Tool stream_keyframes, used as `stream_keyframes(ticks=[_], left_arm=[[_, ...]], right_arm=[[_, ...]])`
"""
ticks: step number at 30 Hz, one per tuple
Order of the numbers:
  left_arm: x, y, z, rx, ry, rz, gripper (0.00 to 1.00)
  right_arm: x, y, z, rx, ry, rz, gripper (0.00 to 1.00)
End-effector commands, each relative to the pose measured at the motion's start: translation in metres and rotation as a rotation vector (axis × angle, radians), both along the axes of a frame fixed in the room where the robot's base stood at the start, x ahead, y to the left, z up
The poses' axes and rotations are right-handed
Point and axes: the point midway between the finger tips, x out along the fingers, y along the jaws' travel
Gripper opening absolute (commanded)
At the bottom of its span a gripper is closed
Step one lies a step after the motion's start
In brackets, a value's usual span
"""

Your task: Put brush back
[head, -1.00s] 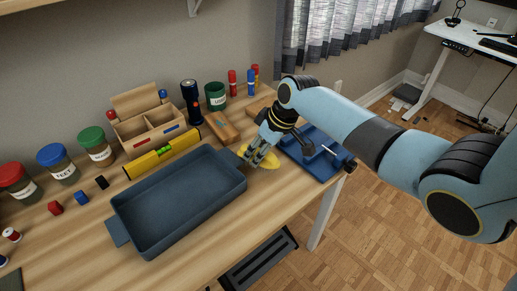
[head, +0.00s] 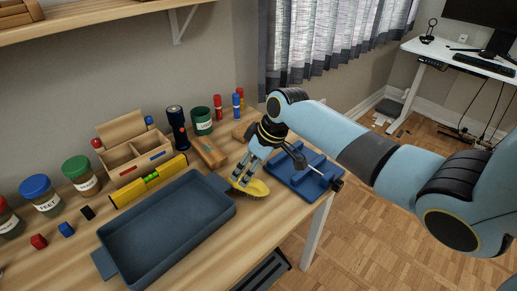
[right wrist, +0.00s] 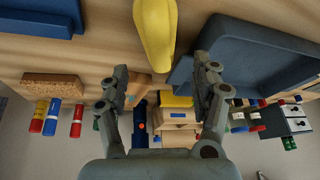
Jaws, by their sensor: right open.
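The yellow brush (head: 257,189) lies on the wooden desk between the grey-blue tray and a blue rack-like holder. Its yellow body (right wrist: 155,35) also shows at the top of the right wrist view. My right gripper (head: 241,181) is open and low over the left part of the brush. In the right wrist view, my gripper's two fingers (right wrist: 162,68) are spread wide, with the brush's near end between them and clear space on each side. The gripper hides part of the brush in the head view. My left gripper is not in view.
The tray (head: 110,266) is close left of the brush. The blue holder (head: 303,178) is close right, near the desk's edge. Behind stand a wooden box (head: 124,170), a yellow level (head: 150,181), a flashlight (head: 176,125), a green cup (head: 202,122) and several jars and markers.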

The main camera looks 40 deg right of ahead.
Motion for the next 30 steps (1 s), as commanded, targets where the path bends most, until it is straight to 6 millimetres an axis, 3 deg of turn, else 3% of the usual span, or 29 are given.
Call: stream_keyframes(ticks=[6, 12, 18, 30], left_arm=[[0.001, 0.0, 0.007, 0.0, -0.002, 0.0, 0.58], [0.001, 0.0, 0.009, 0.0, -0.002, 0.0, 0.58], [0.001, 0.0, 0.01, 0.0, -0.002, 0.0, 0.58], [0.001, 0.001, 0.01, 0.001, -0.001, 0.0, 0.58]], right_arm=[[-0.018, -0.012, 0.05, -0.002, -0.002, 0.001, 0.65], [-0.029, -0.018, 0.079, -0.001, -0.001, 0.0, 0.65], [-0.033, -0.02, 0.088, 0.002, 0.001, 0.001, 0.65], [-0.033, -0.02, 0.088, 0.002, 0.001, 0.0, 0.65]])
